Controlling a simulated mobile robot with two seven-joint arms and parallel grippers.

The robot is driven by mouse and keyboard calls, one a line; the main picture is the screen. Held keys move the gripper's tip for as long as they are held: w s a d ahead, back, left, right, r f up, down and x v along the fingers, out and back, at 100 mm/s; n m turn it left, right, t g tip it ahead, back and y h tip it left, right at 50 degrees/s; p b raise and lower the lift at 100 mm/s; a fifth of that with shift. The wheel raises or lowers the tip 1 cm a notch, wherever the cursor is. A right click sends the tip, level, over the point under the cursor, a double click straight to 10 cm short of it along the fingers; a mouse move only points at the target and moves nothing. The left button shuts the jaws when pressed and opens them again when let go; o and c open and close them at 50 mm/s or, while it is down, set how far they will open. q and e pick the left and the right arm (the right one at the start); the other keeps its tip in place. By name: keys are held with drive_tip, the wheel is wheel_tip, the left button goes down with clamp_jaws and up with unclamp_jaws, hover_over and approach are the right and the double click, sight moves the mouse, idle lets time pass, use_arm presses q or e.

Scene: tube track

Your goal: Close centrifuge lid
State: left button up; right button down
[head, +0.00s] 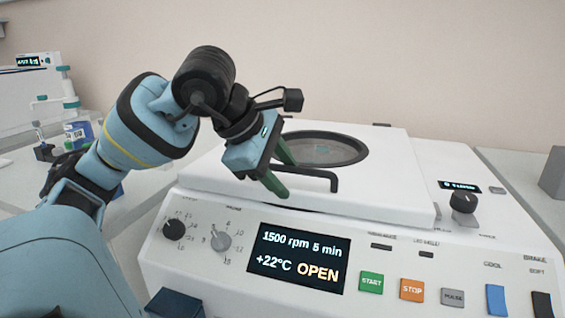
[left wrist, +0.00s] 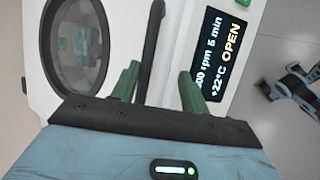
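The white centrifuge (head: 185,230) stands before me, its display (head: 298,258) reading OPEN. Its white lid (head: 395,165), with a round dark window (head: 325,150), lies flat or nearly flat over the body; I cannot tell whether it is latched. A black bar handle (head: 318,174) runs along the lid's front. My left gripper (head: 281,168) is at the handle's left end, green fingers apart. In the left wrist view the handle (left wrist: 151,45) appears between the open fingers (left wrist: 158,82), nearer the left one; contact is unclear.
The front panel carries knobs (head: 173,230), a green START button (head: 371,282) and an orange STOP button (head: 412,289). Bottles and lab gear (head: 78,128) stand on the bench at left. A grey block (head: 553,172) stands at the right edge.

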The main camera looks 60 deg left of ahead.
use_arm(q)
drive_tip(key=shift+s+d+f, duration=0.1)
drive_tip(key=shift+f, duration=0.05)
drive_tip(key=shift+s+r, duration=0.1)
drive_tip(key=shift+r, duration=0.15)
drive_tip(key=p+v, duration=0.1)
drive_tip(key=v, duration=0.6)
drive_tip(key=shift+r, duration=0.2)
drive_tip(key=shift+s, duration=0.1)
